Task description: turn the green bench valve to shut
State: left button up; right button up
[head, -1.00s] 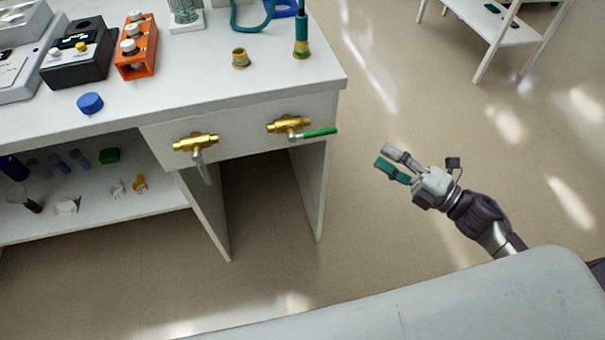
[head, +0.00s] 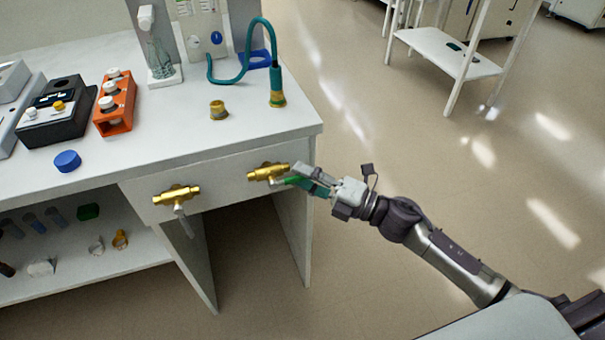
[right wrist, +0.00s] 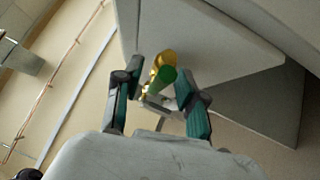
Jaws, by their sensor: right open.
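The green bench valve has a brass body (head: 268,172) on the bench's front panel. Its green lever handle (head: 292,181) points right, roughly level along the panel. My right gripper (head: 306,177) is open at the handle, with its fingers reaching toward the valve from the right. In the right wrist view the handle's green end (right wrist: 168,75) lies between the two spread fingers (right wrist: 160,80), with the brass body behind it. I see no clear grip on it. The handle is partly hidden by the fingers in the head view. My left gripper is not in view.
A second brass valve (head: 177,195) with a grey handle hanging down sits left on the same panel. The bench top (head: 190,131) holds a teal hose (head: 277,85), a brass fitting (head: 218,110) and a blue cap (head: 67,161). Open floor lies right of the bench.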

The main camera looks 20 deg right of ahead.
jog(key=shift+w+a, duration=0.15)
jog(key=shift+a, duration=0.05)
grip_shut()
jog(key=shift+f, duration=0.1)
dwell(0.4)
